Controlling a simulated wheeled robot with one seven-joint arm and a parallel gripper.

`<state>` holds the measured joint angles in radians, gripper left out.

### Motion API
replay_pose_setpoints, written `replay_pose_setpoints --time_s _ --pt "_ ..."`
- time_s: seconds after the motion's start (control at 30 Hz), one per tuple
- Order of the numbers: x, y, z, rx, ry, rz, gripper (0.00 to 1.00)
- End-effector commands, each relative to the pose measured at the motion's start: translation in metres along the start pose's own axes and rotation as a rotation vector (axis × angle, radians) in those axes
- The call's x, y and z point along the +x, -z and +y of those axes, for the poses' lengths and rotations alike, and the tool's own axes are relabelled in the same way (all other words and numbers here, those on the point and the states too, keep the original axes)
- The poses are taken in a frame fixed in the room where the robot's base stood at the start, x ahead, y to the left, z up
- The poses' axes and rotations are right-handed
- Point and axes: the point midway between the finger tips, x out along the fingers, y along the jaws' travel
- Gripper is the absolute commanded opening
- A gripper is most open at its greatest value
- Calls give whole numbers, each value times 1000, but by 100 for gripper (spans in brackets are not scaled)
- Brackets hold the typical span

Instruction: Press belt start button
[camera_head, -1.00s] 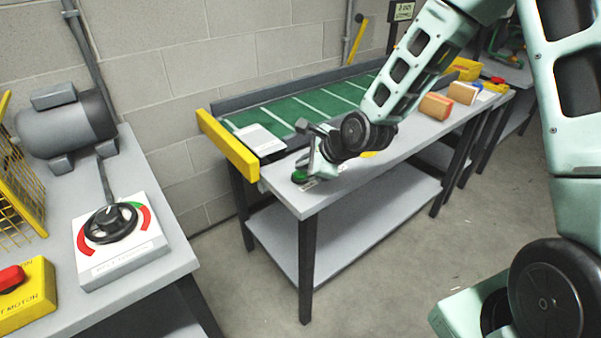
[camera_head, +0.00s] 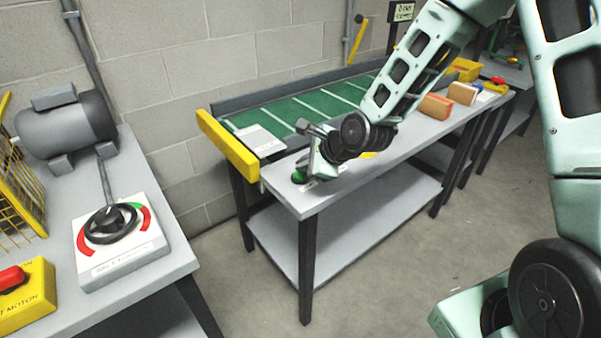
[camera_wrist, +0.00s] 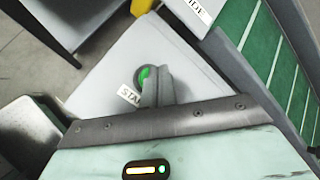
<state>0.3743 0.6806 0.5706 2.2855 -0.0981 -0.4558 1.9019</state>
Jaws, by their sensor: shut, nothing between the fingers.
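A green round start button (camera_head: 299,177) sits at the near left corner of the conveyor table. It also shows in the wrist view (camera_wrist: 143,78), partly covered by my fingers, beside a white label (camera_wrist: 129,96) reading "STA...". My gripper (camera_wrist: 160,75) is shut and empty, its fingertips pointing down at the button's edge. In the head view my gripper (camera_head: 310,172) is right at the button; I cannot tell whether it touches or presses it. The green belt (camera_head: 300,105) with white stripes lies behind.
A yellow bar (camera_head: 228,145) crosses the belt's near end, beside a white labelled plate (camera_head: 260,139). At left, another bench holds a motor (camera_head: 68,125), a dial panel (camera_head: 120,240) and a yellow box with red button (camera_head: 25,293).

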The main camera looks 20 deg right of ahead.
Motion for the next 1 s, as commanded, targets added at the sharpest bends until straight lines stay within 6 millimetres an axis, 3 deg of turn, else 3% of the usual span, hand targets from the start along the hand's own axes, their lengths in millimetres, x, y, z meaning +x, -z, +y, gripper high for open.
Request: replay_pose_setpoints --time_s 1.0 --pt "6 4 4 0 1 0 0"
